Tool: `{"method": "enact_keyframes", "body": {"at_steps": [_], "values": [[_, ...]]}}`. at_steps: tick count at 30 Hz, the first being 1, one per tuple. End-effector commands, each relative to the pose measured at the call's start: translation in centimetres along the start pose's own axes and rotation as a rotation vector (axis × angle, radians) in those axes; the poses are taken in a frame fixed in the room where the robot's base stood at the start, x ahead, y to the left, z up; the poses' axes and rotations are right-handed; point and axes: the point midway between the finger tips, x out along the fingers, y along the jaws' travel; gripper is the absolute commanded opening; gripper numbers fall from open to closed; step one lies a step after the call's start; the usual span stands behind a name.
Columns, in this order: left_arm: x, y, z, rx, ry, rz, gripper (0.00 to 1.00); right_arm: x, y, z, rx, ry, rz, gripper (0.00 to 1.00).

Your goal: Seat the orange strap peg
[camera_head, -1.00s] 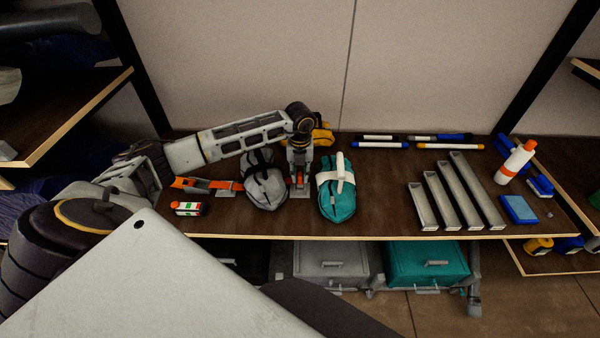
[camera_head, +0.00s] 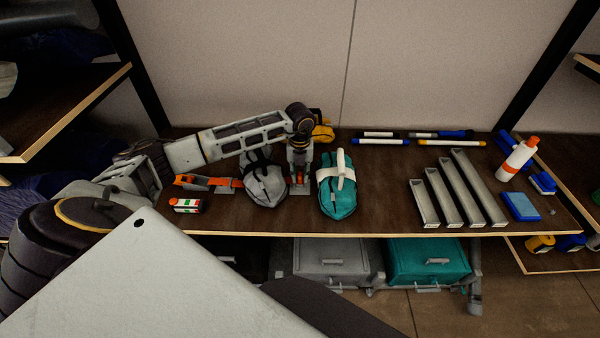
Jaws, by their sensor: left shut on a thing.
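My left gripper (camera_head: 300,176) points straight down at the middle of the shelf, between a grey bag (camera_head: 267,188) and a teal bag (camera_head: 338,198) with a white strap. It is shut on the orange strap peg (camera_head: 299,181), of which only a small orange part shows between the fingers. The peg is at a small grey base (camera_head: 300,190) on the shelf. The fingers hide most of this contact, so I cannot tell how deep the peg sits. My right gripper is not in view.
An orange and grey strap piece (camera_head: 222,184) and a small labelled canister (camera_head: 186,205) lie left of the grey bag. Grey channels (camera_head: 470,190), a white bottle (camera_head: 516,160) and a blue box (camera_head: 521,206) stand to the right. The shelf between teal bag and channels is clear.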

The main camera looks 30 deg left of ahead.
Motion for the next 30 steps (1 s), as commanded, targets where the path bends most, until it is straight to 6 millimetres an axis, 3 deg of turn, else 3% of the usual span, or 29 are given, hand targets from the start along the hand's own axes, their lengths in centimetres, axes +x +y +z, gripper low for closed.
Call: {"method": "enact_keyframes", "body": {"at_steps": [24,25,30], "values": [[0.81,0.0,0.0,0.0,0.0,0.0,0.0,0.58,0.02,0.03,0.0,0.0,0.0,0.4],[0.82,0.0,-0.01,0.0,0.0,0.0,0.27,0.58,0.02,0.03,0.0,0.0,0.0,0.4],[0.81,0.0,-0.01,0.0,0.0,0.0,0.48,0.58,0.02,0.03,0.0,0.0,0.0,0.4]]}}
